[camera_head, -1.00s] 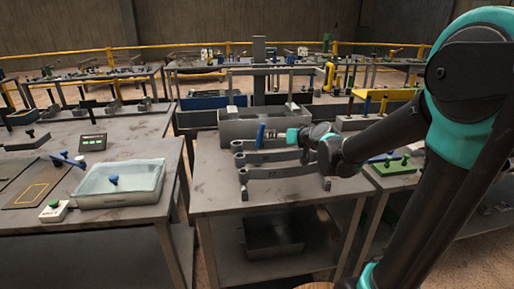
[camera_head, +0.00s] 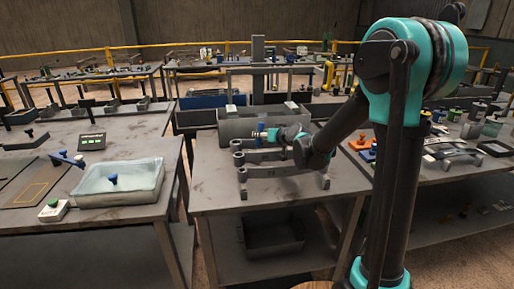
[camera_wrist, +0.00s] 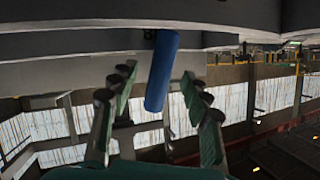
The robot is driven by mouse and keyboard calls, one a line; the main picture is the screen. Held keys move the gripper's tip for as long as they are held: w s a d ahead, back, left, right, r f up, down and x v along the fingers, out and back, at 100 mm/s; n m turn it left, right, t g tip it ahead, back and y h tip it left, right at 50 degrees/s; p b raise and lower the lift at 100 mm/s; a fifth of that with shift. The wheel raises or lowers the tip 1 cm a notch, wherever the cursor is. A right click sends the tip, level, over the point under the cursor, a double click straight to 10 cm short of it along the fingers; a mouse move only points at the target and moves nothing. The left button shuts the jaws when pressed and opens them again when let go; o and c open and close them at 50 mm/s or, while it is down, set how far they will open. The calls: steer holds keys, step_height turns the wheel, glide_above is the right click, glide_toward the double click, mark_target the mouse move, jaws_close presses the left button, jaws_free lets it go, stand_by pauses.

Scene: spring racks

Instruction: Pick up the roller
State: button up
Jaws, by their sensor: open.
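In the wrist view the roller (camera_wrist: 162,70) shows between the two spread fingers, with a gap on each side. My gripper (camera_head: 270,134) is open, just right of the roller in the head view. In the wrist view my gripper (camera_wrist: 157,82) has its green and dark fingers on both sides of the roller. My gripper partly hides the springs behind it.
Curved grey leaf springs (camera_head: 285,171) lie on the table in front of a grey metal bin (camera_head: 240,128). A clear-lidded tray (camera_head: 118,184) and a green-button box (camera_head: 54,210) are on the left table. A right table (camera_head: 440,170) holds several small parts.

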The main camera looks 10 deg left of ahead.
steer(key=shift+x, duration=1.7)
steer(key=shift+c, duration=0.5)
jaws_close()
